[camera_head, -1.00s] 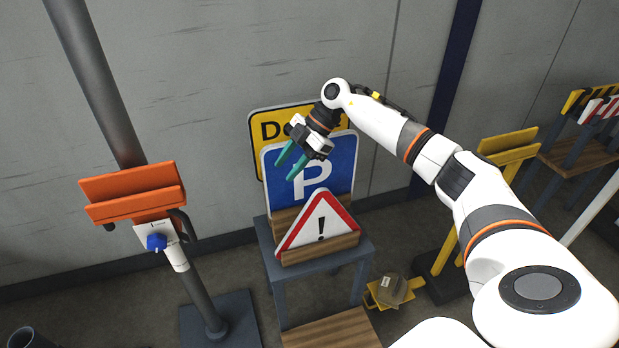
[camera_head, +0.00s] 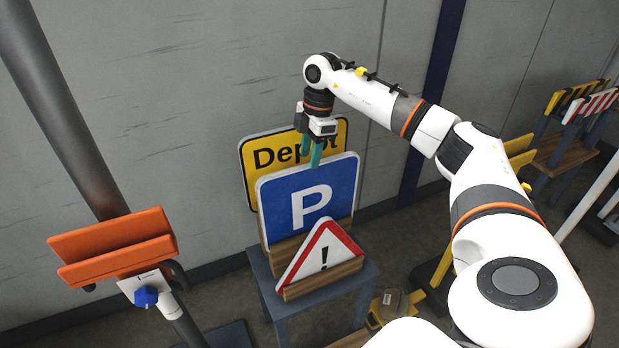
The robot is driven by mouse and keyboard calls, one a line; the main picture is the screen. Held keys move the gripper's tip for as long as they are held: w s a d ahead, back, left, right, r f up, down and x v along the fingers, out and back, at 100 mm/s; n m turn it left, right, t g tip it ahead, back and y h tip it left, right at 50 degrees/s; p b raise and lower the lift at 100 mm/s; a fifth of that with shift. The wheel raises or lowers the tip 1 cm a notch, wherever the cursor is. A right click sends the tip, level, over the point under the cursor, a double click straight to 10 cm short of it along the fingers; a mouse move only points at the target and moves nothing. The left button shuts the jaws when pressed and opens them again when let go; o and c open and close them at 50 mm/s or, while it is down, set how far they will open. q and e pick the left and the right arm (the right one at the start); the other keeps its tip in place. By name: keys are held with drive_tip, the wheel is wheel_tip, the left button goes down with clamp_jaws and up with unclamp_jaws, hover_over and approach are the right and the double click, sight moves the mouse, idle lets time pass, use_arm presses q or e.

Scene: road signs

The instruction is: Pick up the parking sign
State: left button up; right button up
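The parking sign (camera_head: 335,190) is a blue square board with a white P and a white border. It stands upright in a wooden holder on a grey stand (camera_head: 345,290), behind the red-and-white warning triangle (camera_head: 318,252) and in front of the yellow Depot sign (camera_head: 252,172). My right gripper (camera_head: 312,160) points down at the parking sign's top edge. Its two teal fingers are apart, with the nearer fingertip just at the edge. Whether the farther finger is behind the board is hard to tell. My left gripper is out of view.
An orange sign-like holder (camera_head: 115,245) on a dark pole (camera_head: 70,120) stands at the left. Yellow barriers (camera_head: 520,150) and a striped barrier (camera_head: 590,105) stand at the right. The grey wall is close behind the signs.

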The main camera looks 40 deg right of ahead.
sight(309, 179)
drive_tip(key=shift+w+a+f, duration=0.1)
drive_tip(key=shift+f, duration=0.7)
wheel_tip(309, 179, down, 4)
drive_tip(key=shift+f, duration=0.2)
drive_tip(key=shift+w+f, duration=0.15)
drive_tip(key=shift+f, duration=0.25)
clamp_jaws()
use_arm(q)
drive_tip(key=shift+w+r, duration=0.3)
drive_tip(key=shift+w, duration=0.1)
use_arm(e)
drive_tip(key=shift+r, duration=0.15)
